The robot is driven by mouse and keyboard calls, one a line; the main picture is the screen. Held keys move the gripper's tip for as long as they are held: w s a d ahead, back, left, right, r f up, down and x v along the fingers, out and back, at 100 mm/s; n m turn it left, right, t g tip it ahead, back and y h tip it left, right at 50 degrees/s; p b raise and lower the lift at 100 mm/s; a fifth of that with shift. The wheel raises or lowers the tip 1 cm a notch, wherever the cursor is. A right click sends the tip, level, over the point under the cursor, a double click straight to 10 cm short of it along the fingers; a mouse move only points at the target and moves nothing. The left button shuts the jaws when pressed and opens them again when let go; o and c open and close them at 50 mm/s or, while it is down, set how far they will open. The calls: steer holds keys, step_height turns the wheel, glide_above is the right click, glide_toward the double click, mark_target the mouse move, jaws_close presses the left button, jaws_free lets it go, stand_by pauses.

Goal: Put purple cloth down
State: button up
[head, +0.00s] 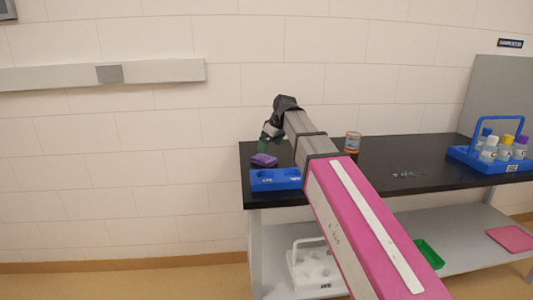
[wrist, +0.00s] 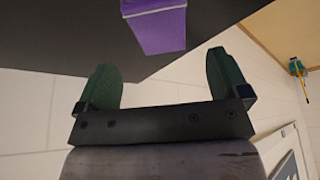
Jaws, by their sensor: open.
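The purple cloth (head: 264,160) is a small folded block lying on the black table top near its left end, behind a blue tray. In the wrist view the purple cloth (wrist: 158,30) lies on the dark table top, beyond and between the fingertips. My gripper (wrist: 163,80) is open, with its two green fingers spread and nothing between them. In the head view my gripper (head: 270,131) is above the table's left end, just over the cloth and apart from it. My arm hides part of the table.
The blue tray (head: 275,180) sits at the table's front left edge. An orange-labelled jar (head: 352,142) stands behind my arm. Small clear pieces (head: 408,175) lie mid-table. A blue bottle carrier (head: 489,157) is at the right. A white carrier (head: 313,266) and green tray (head: 429,252) are on the lower shelf.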

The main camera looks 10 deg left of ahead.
steer(key=v, duration=0.5)
steer(key=shift+r, duration=0.2)
steer(key=shift+s, duration=0.1)
